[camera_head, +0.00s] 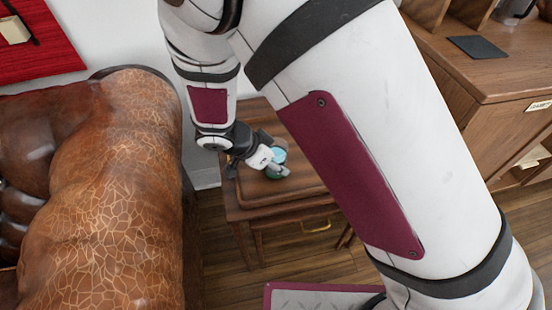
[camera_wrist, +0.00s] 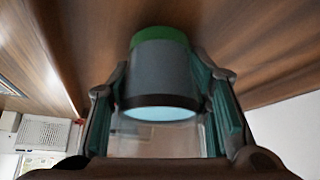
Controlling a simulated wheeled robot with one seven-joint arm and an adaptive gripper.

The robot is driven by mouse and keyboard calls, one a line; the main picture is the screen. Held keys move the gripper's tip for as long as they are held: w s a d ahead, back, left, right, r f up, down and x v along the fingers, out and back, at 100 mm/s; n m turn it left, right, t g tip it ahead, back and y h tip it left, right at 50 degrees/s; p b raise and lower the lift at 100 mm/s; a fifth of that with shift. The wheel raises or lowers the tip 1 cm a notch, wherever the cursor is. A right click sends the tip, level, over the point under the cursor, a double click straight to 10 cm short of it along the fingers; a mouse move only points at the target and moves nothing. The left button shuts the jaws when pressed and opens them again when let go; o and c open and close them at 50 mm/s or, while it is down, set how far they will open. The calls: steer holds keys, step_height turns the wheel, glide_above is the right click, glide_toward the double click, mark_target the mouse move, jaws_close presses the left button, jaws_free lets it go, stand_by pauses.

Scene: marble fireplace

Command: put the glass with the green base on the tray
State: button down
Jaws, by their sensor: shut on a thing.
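The glass with the green base (camera_wrist: 165,75) is between the two fingers of my gripper (camera_wrist: 163,88) in the wrist view. Its green base points away from the wrist and its pale blue open end faces the camera. In the head view, my gripper (camera_head: 262,160) is shut on the glass (camera_head: 279,156), with the green part low. The glass is over a brown wooden tray (camera_head: 258,191) on the small side table. I cannot tell whether the base touches the tray. My gripper and arm hide part of the glass and tray.
The side table (camera_head: 240,212) has a drawer with a brass handle. A brown leather sofa (camera_head: 130,170) stands close on its left. A wooden cabinet (camera_head: 500,65) is at the right. Wooden floor (camera_head: 300,255) shows in front of the table.

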steer(key=shift+f, duration=0.15)
steer(key=c, duration=0.8)
jaws_free()
steer(key=shift+c, duration=0.2)
steer(key=shift+r, duration=0.2)
steer(key=p+v, duration=0.3)
steer(key=v, duration=0.9)
steer(key=s+d+r+n+g+y, duration=0.1)
steer(key=s+d+r+n+g, duration=0.15)
steer(key=d+r, duration=0.65)
steer(key=s+d+r+n+g+y, duration=0.1)
steer(key=s+d+r, duration=0.3)
steer(key=d+r, duration=0.55)
steer(key=s+d+r+n+y, duration=0.1)
steer(key=s+d+n, duration=0.2)
steer(key=s, duration=0.6)
steer(key=s+d+n+y, duration=0.2)
steer(key=s+d+n, duration=0.2)
steer(key=s, duration=0.5)
steer(key=shift+s+d+r, duration=0.35)
steer(key=shift+d+r, duration=0.05)
steer(key=shift+d, duration=0.45)
